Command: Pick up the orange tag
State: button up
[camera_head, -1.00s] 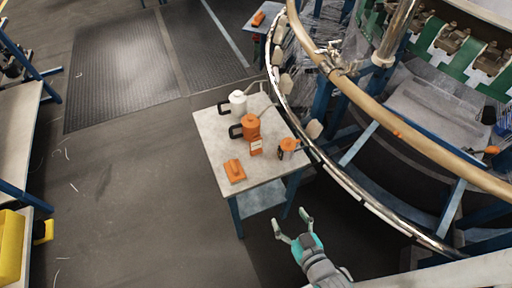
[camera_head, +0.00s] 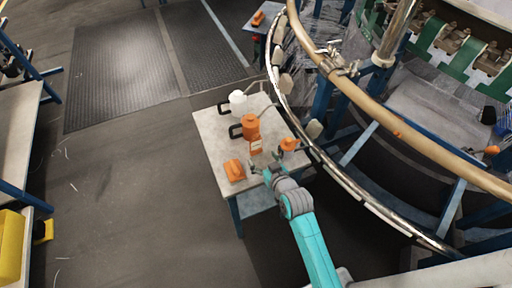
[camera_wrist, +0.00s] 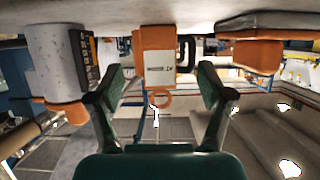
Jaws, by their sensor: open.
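The orange tag (camera_head: 256,146) stands upright on the small grey table, with a white printed label on its face. In the wrist view, which is upside down, the orange tag (camera_wrist: 154,42) is in the middle, its orange ring hanging toward my palm. My gripper (camera_head: 265,161) is open and low over the table's near side, right at the tag. In the wrist view the open fingers of my gripper (camera_wrist: 160,88) lie left and right of the tag with gaps. I cannot tell whether the tag is between the fingertips or just beyond them.
On the table (camera_head: 210,135) stand an orange canister (camera_head: 250,127), a white canister (camera_head: 238,102), an orange hand tool (camera_head: 234,170) left of my gripper and a small orange-topped item (camera_head: 289,144) to its right. The loom's curved rail (camera_head: 335,177) passes close along the table's right side.

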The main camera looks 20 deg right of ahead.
aim_at(256, 149)
jog(key=shift+x, duration=3.6)
jog(key=shift+s+f, duration=0.1)
jog(key=shift+s, duration=0.05)
jog(key=c, duration=1.3)
jog(key=shift+o, duration=0.2)
notch_tip(256, 149, up, 10)
